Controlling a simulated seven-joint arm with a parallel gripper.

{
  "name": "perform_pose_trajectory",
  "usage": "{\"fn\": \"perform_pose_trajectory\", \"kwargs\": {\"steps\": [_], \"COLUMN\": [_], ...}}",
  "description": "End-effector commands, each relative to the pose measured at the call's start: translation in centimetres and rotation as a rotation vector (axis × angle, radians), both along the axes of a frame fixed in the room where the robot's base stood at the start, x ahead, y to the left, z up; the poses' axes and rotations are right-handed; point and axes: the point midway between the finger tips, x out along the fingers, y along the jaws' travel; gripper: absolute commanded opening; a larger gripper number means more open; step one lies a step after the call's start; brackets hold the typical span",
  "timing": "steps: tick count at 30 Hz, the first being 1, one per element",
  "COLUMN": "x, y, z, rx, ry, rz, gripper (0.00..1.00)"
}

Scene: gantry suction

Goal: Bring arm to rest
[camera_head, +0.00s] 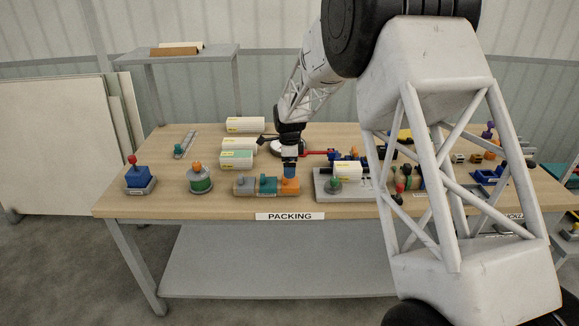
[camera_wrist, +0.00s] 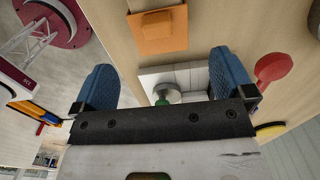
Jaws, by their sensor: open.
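My gripper (camera_head: 289,167) points down over the front edge area of the packing table (camera_head: 165,191), at the orange end of a grey, teal and orange row of blocks. In the wrist view my gripper (camera_wrist: 165,78) shows two blue fingers spread wide, with nothing gripped between them. An orange block (camera_wrist: 158,32) lies beyond the fingertips; it also shows in the head view (camera_head: 291,186). Whether the fingers touch anything there cannot be told. My large white arm hides part of the table's right side.
Left of my gripper stand a green and grey cylinder (camera_head: 199,181) with an orange knob and a blue block (camera_head: 138,177) with a red knob. White boxes (camera_head: 237,159) stand behind. A grey plate (camera_head: 323,190) lies close on the right.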

Motion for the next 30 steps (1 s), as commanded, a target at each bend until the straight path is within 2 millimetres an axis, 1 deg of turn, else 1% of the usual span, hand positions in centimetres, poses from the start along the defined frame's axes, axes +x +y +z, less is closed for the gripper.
{"fn": "perform_pose_trajectory", "kwargs": {"steps": [16,20,23,26,30], "x": [0.0,-0.3,-0.9,-2.0,-4.2], "y": [0.0,-0.2,-0.6,-1.3,-2.7], "z": [0.0,0.4,1.4,2.7,5.4], "rx": [0.000,0.000,0.001,0.002,0.002], "ry": [0.000,-0.002,-0.007,-0.013,-0.026], "rz": [0.001,0.011,0.034,0.071,0.148], "gripper": [1.00,1.00,1.00,1.00,1.00]}}
